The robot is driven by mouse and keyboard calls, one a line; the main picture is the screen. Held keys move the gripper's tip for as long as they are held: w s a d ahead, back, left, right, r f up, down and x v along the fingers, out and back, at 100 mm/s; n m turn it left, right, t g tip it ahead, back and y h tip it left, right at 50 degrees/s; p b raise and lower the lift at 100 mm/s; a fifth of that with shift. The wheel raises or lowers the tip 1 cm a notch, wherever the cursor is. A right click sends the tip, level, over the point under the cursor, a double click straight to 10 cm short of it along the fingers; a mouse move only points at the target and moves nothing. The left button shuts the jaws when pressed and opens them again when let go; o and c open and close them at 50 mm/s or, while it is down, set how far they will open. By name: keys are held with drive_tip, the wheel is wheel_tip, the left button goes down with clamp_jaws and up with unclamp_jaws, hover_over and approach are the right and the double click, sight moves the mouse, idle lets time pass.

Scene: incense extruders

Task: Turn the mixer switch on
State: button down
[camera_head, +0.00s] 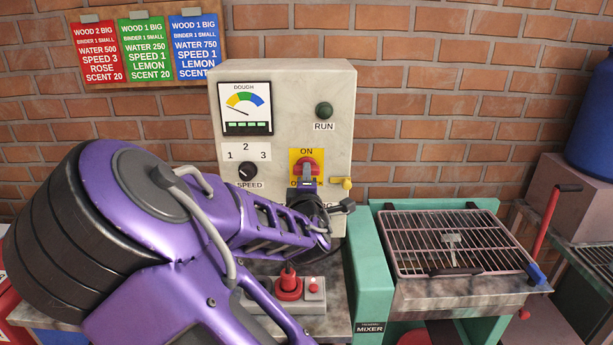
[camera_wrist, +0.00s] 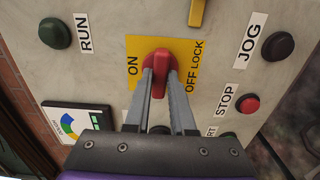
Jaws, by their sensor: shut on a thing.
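The mixer switch is a red rotary knob (camera_head: 307,168) on a yellow plate (camera_head: 295,156) marked ON at the top, on the front of the beige control box (camera_head: 285,85). In the wrist view the red knob (camera_wrist: 160,70) sits between the words ON and OFF LOCK. My gripper (camera_wrist: 160,84) is shut on the knob, one grey finger on each side. In the head view my gripper (camera_head: 308,187) reaches the knob from below and hides the plate's lower part. I cannot tell the knob's exact setting.
A yellow lever (camera_head: 342,183) sticks out right of the plate. The RUN button (camera_head: 324,110), SPEED dial (camera_head: 247,171) and STOP button (camera_wrist: 249,104) are close by. A wire rack (camera_head: 455,240) stands on the green mixer (camera_head: 372,300) at right.

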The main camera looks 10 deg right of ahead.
drive_tip(key=shift+m+b, duration=5.45)
drive_tip(key=shift+m, duration=3.35)
drive_tip(key=shift+r, duration=0.1)
drive_tip(key=c, duration=0.8)
unclamp_jaws()
drive_tip(key=shift+o, duration=0.2)
